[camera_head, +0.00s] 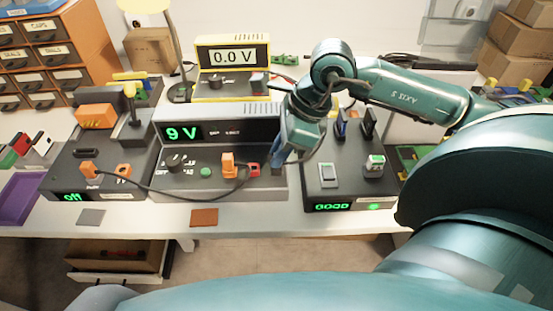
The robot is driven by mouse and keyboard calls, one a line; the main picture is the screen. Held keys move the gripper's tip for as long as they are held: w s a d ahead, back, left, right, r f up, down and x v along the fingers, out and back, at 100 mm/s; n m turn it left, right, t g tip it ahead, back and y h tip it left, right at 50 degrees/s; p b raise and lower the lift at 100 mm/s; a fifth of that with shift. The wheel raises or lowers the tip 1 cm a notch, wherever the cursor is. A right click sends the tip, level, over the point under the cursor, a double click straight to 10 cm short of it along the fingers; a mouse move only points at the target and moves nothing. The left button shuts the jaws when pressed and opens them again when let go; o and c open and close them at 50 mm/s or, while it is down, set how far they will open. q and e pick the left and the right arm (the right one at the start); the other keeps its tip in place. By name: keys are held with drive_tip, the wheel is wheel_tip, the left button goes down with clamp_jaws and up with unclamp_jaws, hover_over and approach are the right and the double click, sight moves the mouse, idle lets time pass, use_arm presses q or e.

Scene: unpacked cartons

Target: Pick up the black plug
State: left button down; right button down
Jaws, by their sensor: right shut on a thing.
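My right gripper (279,158) reaches down from the upper right to the right end of the 9 V power supply (175,181). It is shut on a small dark thing at its fingertips, which looks like the black plug (277,170). The fingers hide most of this plug, and I cannot tell whether it is seated in the supply or lifted off it. An orange plug (228,163) stands upright on the supply to the left, next to a red socket (253,170). My left gripper is out of view.
A black cable (170,197) sags from the orange plug to another orange plug (88,170) on the left device showing "Off". The "GOOD" tester (345,193) stands close on the right. A yellow 0.0 V meter (232,84) stands behind. A purple tray (18,197) is far left.

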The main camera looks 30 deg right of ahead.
idle(0.3)
use_arm(q)
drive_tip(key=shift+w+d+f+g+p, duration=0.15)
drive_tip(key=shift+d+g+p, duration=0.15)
drive_tip(key=shift+p, duration=0.35)
use_arm(e)
wheel_tip(320, 180, up, 10)
